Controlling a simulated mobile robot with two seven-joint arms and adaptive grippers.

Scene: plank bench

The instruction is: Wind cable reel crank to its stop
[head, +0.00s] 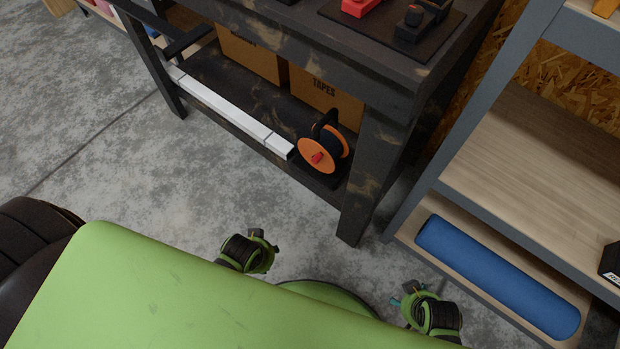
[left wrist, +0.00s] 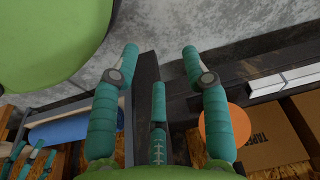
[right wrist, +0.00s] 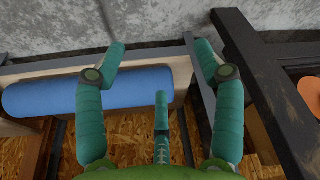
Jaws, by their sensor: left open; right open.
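The cable reel (head: 337,144) stands upright on the bench's lower shelf, near its right end, with an orange disc and a black drum and stand. A small red crank knob (head: 317,157) sits on the disc's face. My left gripper (head: 258,250) is open and empty, short of the bench and apart from the reel. In the left wrist view, the orange disc (left wrist: 238,122) is partly hidden behind a finger of this gripper (left wrist: 160,55), and the crank cannot be made out. My right gripper (head: 418,298) is open and empty, low in front of the right shelf unit.
A bench leg (head: 365,190) stands just right of the reel. A white trunking length (head: 225,108) lies along the shelf's front edge. Cardboard boxes (head: 325,97) stand behind. A blue roll (head: 495,270) lies on the right shelf unit. The concrete floor (head: 240,185) before the bench is clear.

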